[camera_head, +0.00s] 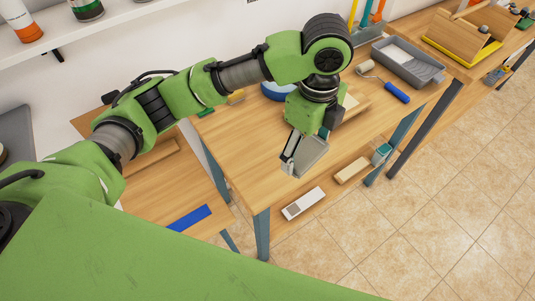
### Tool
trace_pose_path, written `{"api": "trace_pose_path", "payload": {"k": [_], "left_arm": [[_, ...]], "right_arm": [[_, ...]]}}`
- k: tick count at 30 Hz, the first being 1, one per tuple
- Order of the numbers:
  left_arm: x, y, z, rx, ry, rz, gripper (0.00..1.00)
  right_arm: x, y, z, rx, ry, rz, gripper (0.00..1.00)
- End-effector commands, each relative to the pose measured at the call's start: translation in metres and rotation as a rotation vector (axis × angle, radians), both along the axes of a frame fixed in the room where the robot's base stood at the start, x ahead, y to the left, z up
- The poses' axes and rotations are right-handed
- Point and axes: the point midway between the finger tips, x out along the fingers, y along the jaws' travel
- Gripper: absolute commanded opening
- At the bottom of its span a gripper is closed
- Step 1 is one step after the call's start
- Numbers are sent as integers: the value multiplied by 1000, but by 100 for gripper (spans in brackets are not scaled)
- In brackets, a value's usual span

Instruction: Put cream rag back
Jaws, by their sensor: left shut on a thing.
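My left gripper (290,158) is low over the front part of the wooden table (235,150), pointing down. It is shut on a pale, flat, greyish piece (313,156), which looks like the cream rag in shade. The piece spreads to the right of the fingers, near the table's front edge. I cannot tell whether it touches the tabletop. My right gripper is not in view.
A blue bowl (275,90) stands behind my left wrist. A blue-handled paint roller (396,92) and a grey paint tray (415,68) are at the right. A wooden toolbox (455,38) stands farther right. A white block (303,204) sits below the tabletop.

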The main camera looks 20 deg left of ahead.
Motion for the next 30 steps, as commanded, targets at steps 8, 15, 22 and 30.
{"api": "trace_pose_path", "payload": {"k": [8, 15, 22, 30], "left_arm": [[6, -7, -4, 7, 0, -191, 52], [31, 42, -25, 9, 3, -188, 52], [52, 83, -61, 8, 3, -191, 52], [64, 102, -90, 5, -1, -194, 52]], "right_arm": [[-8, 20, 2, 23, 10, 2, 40], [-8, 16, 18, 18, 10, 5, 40], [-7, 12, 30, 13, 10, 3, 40], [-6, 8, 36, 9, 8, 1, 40]]}}
